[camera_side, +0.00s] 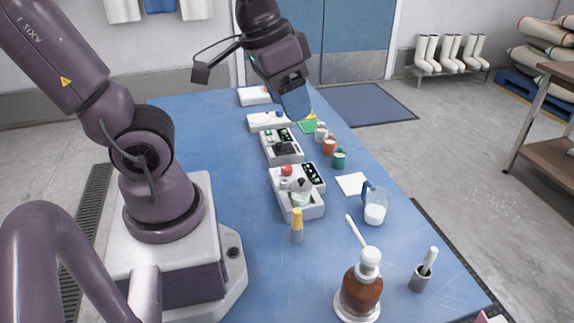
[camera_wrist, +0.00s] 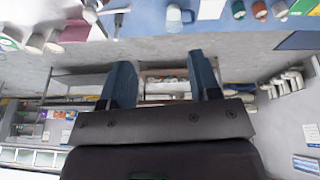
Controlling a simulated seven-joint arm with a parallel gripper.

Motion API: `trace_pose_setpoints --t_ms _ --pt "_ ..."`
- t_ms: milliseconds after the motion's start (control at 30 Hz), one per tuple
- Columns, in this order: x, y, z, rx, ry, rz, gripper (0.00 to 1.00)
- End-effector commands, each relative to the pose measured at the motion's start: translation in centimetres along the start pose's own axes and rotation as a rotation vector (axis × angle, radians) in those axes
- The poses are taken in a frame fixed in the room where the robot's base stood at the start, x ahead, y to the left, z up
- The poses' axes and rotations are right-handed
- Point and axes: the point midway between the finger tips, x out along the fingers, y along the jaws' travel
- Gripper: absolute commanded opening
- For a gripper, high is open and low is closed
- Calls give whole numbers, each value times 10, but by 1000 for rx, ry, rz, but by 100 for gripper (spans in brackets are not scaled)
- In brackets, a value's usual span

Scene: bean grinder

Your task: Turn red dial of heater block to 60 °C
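The heater block (camera_side: 311,213) is a white box on the blue table in the side view. A small red dial (camera_side: 287,170) sits on its far left part, beside a dark panel (camera_side: 313,173) with green marks. A silver pot (camera_side: 301,190) stands on the block. The dial's setting is too small to read. My gripper (camera_side: 295,103) is raised above the far part of the table, well away from the dial. In the wrist view its two blue fingers (camera_wrist: 163,80) are apart with nothing between them. The dial and block do not show in the wrist view.
A second white device (camera_side: 282,150) stands behind the block. Small cups (camera_side: 329,146) and a glass mug (camera_side: 375,208) are to the right. A yellow-capped vial (camera_side: 297,225) and a brown bottle (camera_side: 360,290) stand nearer. The table's left side (camera_side: 215,150) is clear.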

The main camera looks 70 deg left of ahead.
Motion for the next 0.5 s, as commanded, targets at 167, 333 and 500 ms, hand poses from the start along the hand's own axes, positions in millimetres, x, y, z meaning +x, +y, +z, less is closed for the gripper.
trace_pose_setpoints --t_ms 167,333,500 --pt "47 -33 -12 -377 -196 20 57" --pt "93 -77 -18 -932 -318 -62 57" --pt "136 -138 -12 -1617 -334 -265 57"
